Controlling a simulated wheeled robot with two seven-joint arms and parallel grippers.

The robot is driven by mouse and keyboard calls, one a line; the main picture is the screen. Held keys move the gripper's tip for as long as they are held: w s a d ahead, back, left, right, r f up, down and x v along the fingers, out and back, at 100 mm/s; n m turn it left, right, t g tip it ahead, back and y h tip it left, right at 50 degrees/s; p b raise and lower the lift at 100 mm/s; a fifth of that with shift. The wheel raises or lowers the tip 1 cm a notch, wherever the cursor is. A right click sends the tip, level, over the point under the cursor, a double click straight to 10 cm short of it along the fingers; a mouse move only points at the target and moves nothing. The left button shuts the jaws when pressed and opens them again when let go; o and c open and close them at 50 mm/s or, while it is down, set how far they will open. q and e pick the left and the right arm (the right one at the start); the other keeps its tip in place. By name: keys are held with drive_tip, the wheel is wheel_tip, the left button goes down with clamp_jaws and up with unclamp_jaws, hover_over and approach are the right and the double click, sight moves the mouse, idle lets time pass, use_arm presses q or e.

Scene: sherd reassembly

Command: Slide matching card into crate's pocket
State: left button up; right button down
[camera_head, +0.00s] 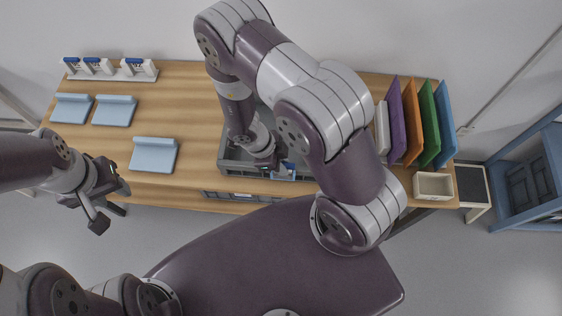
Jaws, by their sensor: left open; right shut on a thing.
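A grey crate (226,152) stands at the middle of the wooden table, largely hidden behind my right arm. My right gripper (279,168) is at the crate's front right part, pointing to the right. It is shut on a small blue and white piece, seemingly the card (290,167), mostly hidden at its fingers. The crate's pocket and any mark on the card are too small or covered to make out. My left gripper (104,196) is open and empty, in front of the table's left front edge.
A white rack (141,74) with several blue-topped pieces stands at the back left. Several light blue holders (153,156) lie on the left. Purple, orange, green and blue folders (430,122) stand at the right, behind a small cream box (433,186). A blue-grey cabinet (530,180) stands farther right.

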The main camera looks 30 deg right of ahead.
idle(0.3)
drive_tip(key=shift+f+b, duration=0.4)
drive_tip(key=shift+f, duration=0.45)
drive_tip(key=shift+f, duration=0.1)
drive_tip(key=shift+f+b, duration=0.4)
drive_tip(key=shift+f, duration=0.1)
drive_tip(key=c, duration=0.9)
unclamp_jaws()
drive_tip(key=shift+r, duration=0.1)
drive_tip(key=shift+c, duration=0.2)
drive_tip(key=p+v, duration=0.1)
drive_tip(key=v, duration=1.1)
drive_tip(key=shift+r+p, duration=0.35)
drive_tip(key=shift+p, duration=0.05)
